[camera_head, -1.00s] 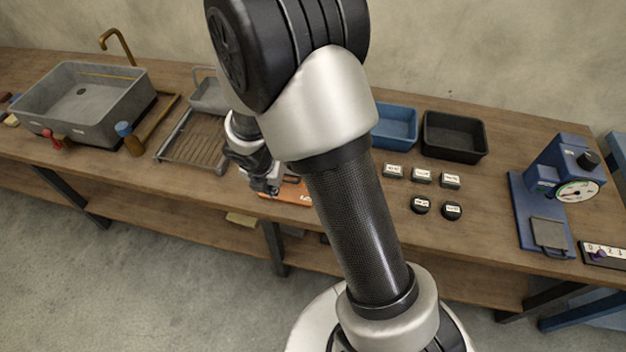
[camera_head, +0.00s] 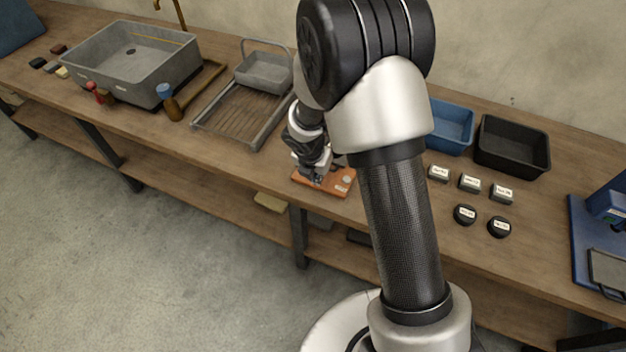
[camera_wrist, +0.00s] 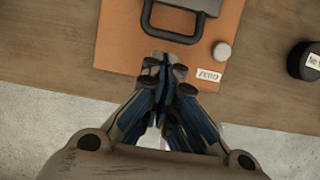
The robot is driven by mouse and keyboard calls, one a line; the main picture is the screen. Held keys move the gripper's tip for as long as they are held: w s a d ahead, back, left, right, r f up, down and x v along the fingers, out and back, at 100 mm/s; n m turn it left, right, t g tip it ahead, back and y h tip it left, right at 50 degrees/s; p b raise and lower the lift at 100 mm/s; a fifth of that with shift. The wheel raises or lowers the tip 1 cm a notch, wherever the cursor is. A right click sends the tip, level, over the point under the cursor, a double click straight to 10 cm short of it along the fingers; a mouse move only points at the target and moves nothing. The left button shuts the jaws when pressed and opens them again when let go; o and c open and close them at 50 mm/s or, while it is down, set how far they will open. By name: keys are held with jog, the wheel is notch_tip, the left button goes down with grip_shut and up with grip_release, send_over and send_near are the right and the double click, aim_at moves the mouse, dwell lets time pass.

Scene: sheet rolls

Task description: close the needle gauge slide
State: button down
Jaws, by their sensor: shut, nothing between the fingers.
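An orange plate (camera_head: 338,183) lies at the bench's front edge in the head view, partly hidden by my gripper. The wrist view shows this orange plate (camera_wrist: 124,48) with a grey slide block (camera_wrist: 206,5) and its dark loop handle (camera_wrist: 172,38). A round grey button (camera_wrist: 221,51) and a "ZERO" label (camera_wrist: 209,75) are beside the handle. My gripper (camera_wrist: 165,66) is shut and empty, its tips just on the front side of the handle; I cannot tell whether they touch it. In the head view my gripper (camera_head: 317,178) is over the plate's left part.
Several small labelled blocks (camera_head: 469,183) and two black round pieces (camera_head: 465,214) lie to the right, one also in the wrist view (camera_wrist: 303,62). Blue (camera_head: 450,125) and black bins (camera_head: 512,147) stand behind.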

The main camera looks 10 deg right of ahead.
jog(key=shift+w+d+f, duration=0.1)
jog(key=shift+w+d, duration=0.15)
jog(key=shift+w, duration=0.1)
jog(key=shift+w+d+p, duration=0.15)
jog(key=shift+w+p, duration=0.05)
jog(key=shift+p, duration=0.25)
jog(key=w+d+p, duration=0.1)
jog(key=w+p, duration=0.1)
jog(key=p, duration=0.1)
jog(key=shift+w+d+r, duration=0.15)
jog(key=shift+d+r, duration=0.05)
jog(key=shift+d, duration=0.2)
jog(key=shift+w+d+f, duration=0.2)
jog(key=shift+w+d, duration=0.05)
jog(key=shift+w, duration=0.1)
jog(key=shift+s+a, duration=0.1)
jog(key=shift+s, duration=0.05)
